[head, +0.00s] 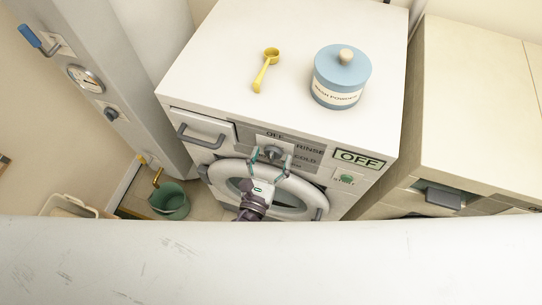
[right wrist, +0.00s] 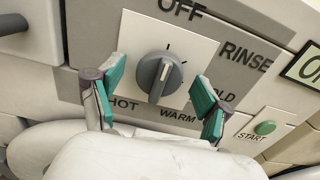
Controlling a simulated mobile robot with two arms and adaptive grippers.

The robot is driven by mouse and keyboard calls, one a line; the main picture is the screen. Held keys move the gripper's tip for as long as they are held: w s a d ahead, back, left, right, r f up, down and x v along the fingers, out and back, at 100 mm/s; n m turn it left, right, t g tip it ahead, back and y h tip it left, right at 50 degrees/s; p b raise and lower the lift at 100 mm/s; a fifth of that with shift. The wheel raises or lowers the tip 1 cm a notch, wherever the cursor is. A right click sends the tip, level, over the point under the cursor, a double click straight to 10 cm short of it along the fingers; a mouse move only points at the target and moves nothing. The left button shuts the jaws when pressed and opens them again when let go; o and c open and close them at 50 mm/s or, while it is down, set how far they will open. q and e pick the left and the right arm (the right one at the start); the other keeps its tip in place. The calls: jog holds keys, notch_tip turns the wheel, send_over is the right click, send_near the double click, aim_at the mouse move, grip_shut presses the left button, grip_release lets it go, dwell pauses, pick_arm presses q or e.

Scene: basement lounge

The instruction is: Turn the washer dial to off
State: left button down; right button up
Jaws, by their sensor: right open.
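The washer dial (right wrist: 160,77) is a round grey knob with a raised ridge on a white plate. OFF is printed above it, RINSE and COLD to the right, WARM below and HOT at lower left. Its ridge stands nearly upright, and a pale mark near its upper end seems to face OFF. The dial also shows in the head view (head: 273,153). My right gripper (head: 271,162) is open in front of the panel, its teal-padded fingers on either side of the dial with visible gaps. My left gripper is not in view.
A framed sign (head: 359,159) on the washer (head: 215,75) reads OFF. A green START button (head: 347,179) sits below it. A green bucket (head: 169,202) is on the floor at left.

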jog(key=v, duration=1.2)
dwell(0.3)
